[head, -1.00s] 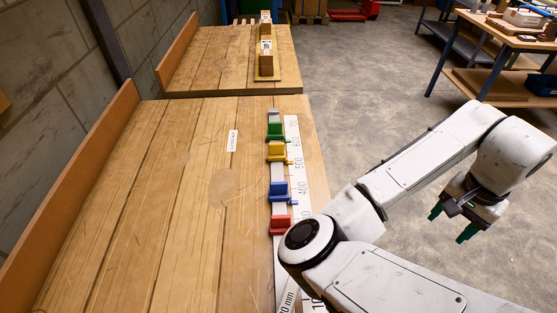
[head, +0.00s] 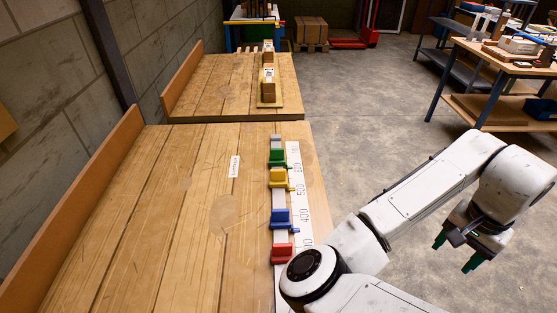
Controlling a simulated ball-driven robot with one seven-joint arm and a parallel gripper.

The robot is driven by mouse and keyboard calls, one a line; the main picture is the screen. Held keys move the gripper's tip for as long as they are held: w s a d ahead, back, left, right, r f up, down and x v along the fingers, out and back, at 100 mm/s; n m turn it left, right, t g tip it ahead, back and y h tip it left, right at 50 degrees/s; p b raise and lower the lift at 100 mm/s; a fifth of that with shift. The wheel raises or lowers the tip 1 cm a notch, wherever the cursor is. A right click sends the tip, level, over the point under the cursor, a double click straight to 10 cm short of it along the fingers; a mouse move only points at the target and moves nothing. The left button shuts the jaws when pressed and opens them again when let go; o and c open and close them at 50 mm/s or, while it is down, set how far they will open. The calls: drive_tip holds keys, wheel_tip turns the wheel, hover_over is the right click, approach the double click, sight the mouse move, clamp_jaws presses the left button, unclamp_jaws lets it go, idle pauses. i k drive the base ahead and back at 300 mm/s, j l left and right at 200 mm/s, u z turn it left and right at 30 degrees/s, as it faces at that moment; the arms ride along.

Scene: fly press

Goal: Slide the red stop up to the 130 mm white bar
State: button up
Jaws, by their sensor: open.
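The red stop (head: 282,253) sits on the metal rail at the right edge of the near workbench, closest to me. The blue stop (head: 281,219), yellow stop (head: 279,178) and green stop (head: 278,157) stand farther along the same rail. A white scale (head: 305,213) with printed numbers runs beside the rail; its near end is hidden by my arm. I cannot make out the 130 mm bar. My gripper (head: 454,251) is open and empty, with green fingertips, over the floor well to the right of the bench.
The near bench top (head: 160,220) is mostly clear, with a small white label (head: 234,166) on it. A second bench (head: 220,92) stands behind it, carrying wooden blocks (head: 268,85). A side table (head: 500,75) holds items at the right. Open floor lies between.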

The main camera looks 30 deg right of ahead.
sight(281, 253)
drive_tip(key=k+l+u, duration=0.2)
drive_tip(key=l+u, duration=0.2)
drive_tip(key=k+l+u, duration=0.25)
drive_tip(key=u, duration=0.2)
